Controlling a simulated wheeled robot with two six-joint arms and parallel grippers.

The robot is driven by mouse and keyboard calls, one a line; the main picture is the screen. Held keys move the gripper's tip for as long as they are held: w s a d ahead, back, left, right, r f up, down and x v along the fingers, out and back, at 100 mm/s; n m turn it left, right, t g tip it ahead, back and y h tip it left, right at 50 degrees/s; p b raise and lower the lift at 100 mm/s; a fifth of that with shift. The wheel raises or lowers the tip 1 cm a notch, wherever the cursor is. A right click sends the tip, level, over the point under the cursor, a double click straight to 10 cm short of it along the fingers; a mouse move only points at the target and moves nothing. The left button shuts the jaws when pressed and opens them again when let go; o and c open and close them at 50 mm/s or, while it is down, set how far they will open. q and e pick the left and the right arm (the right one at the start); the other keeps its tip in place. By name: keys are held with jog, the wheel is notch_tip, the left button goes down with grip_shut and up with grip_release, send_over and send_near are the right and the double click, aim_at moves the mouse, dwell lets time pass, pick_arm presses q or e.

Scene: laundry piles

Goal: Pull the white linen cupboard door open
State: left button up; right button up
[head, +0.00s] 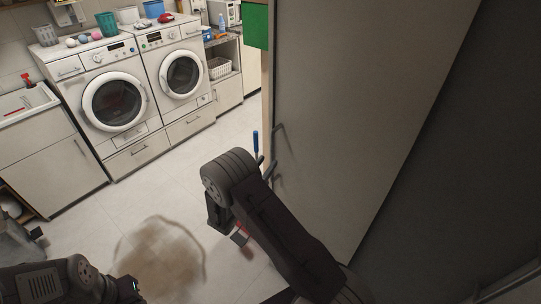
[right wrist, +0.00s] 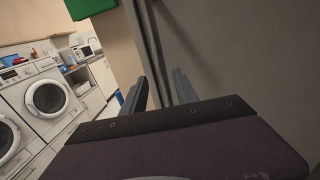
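The large pale linen cupboard door (head: 355,100) fills the right half of the head view. A thin bar handle (head: 279,150) and its shadow show near the door's left edge. The same pale panel (right wrist: 235,60) fills the right of the right wrist view. My right gripper (head: 259,157) is at the handle, partly hidden behind my own arm. In the right wrist view its two fingers (right wrist: 158,92) stand apart, close to the panel. A dark upright strip shows between them; I cannot tell whether they touch the handle. My left gripper's fingers are not seen.
Two white front-loading washers (head: 115,95) stand at the back left, with baskets on top. A sink unit (head: 45,150) is at far left. Pale tiled floor is clear between the washers and the cupboard.

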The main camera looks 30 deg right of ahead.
aim_at(271, 159)
jog(key=d, duration=0.1)
jog(key=w+d, duration=0.1)
jog(key=d, duration=0.1)
jog(key=shift+r, duration=0.2)
jog(key=shift+w+d+p, duration=0.25)
jog(key=shift+w+p, duration=0.05)
jog(key=shift+w+a+f, duration=0.1)
jog(key=shift+w+f, duration=0.05)
grip_shut()
dwell(0.8)
